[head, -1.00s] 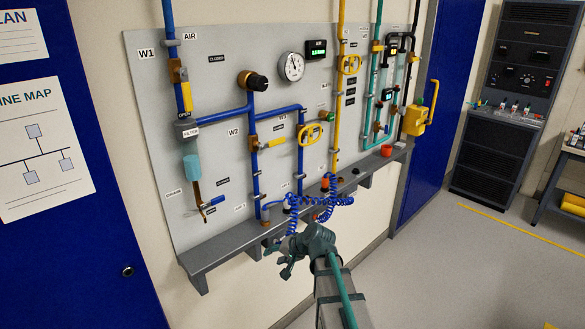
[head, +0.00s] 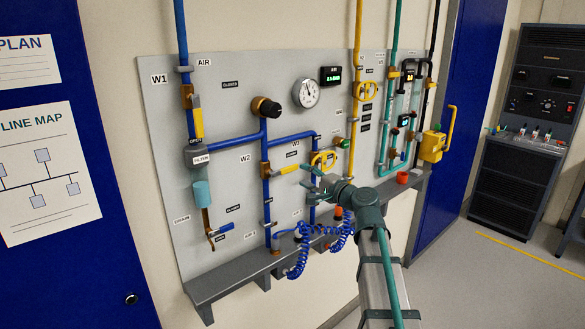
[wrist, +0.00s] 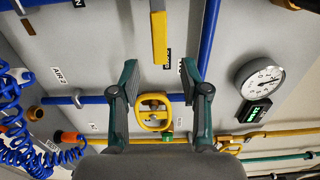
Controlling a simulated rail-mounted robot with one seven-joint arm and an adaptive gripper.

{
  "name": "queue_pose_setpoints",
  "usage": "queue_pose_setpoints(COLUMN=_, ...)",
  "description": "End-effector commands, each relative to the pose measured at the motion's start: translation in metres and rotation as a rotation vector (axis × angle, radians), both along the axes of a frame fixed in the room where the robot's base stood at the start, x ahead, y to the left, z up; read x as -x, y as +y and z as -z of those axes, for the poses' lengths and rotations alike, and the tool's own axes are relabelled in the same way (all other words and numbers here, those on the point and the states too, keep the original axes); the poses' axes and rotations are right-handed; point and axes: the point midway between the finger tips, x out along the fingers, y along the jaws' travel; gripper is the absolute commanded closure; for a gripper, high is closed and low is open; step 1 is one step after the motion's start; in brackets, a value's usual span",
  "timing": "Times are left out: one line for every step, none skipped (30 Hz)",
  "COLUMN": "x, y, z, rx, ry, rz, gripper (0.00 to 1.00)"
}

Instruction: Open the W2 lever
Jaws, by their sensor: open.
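The W2 lever (head: 288,169) is a yellow handle on a brass valve body (head: 265,170) in a vertical blue pipe. It sticks out sideways to the right, across the pipe, beside the W2 label (head: 245,158). In the wrist view the lever (wrist: 159,38) hangs from the top edge, its free end just above the gap between my fingertips. My gripper (head: 308,183) is open and empty, in front of the panel at the lever's free end. In the wrist view its two dark green fingers (wrist: 160,78) are well apart.
The yellow W3 oval handle (head: 324,161) is close behind my gripper and shows between my fingers in the wrist view (wrist: 153,111). Coiled blue hoses (head: 303,250) hang below. A grey shelf (head: 215,286) runs under the panel. A gauge (head: 306,93) is above.

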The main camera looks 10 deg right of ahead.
Motion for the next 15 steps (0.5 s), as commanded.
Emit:
queue_pose_setpoints(x=-0.011, y=0.005, z=-0.003, rx=0.000, ry=0.001, rz=-0.004, gripper=0.54)
queue_pose_setpoints(x=-0.016, y=0.008, z=-0.003, rx=0.000, ry=0.001, rz=-0.003, gripper=0.54)
queue_pose_setpoints(x=-0.022, y=0.011, z=-0.003, rx=0.000, ry=0.001, rz=-0.002, gripper=0.54)
queue_pose_setpoints(x=-0.026, y=0.014, z=-0.003, rx=0.000, ry=0.002, rz=-0.002, gripper=0.54)
queue_pose_setpoints(x=-0.031, y=0.017, z=-0.003, rx=0.001, ry=0.002, rz=-0.003, gripper=0.54)
queue_pose_setpoints(x=-0.037, y=0.020, z=-0.003, rx=0.001, ry=0.002, rz=-0.003, gripper=0.54)
queue_pose_setpoints(x=-0.041, y=0.022, z=-0.003, rx=0.002, ry=0.001, rz=-0.002, gripper=0.54)
queue_pose_setpoints(x=-0.045, y=0.024, z=-0.003, rx=0.001, ry=0.000, rz=-0.002, gripper=0.54)
queue_pose_setpoints(x=-0.049, y=0.027, z=-0.002, rx=0.001, ry=0.002, rz=-0.002, gripper=0.54)
queue_pose_setpoints(x=-0.053, y=0.029, z=-0.002, rx=0.001, ry=0.002, rz=-0.002, gripper=0.54)
queue_pose_setpoints(x=-0.056, y=0.031, z=-0.002, rx=0.001, ry=0.002, rz=-0.003, gripper=0.54)
queue_pose_setpoints(x=-0.059, y=0.033, z=-0.002, rx=0.001, ry=0.002, rz=-0.003, gripper=0.54)
queue_pose_setpoints(x=-0.061, y=0.034, z=-0.001, rx=0.001, ry=0.002, rz=-0.002, gripper=0.54)
queue_pose_setpoints(x=-0.063, y=0.035, z=-0.001, rx=0.000, ry=0.001, rz=-0.002, gripper=0.54)
queue_pose_setpoints(x=-0.065, y=0.037, z=-0.001, rx=0.001, ry=0.000, rz=-0.001, gripper=0.54)
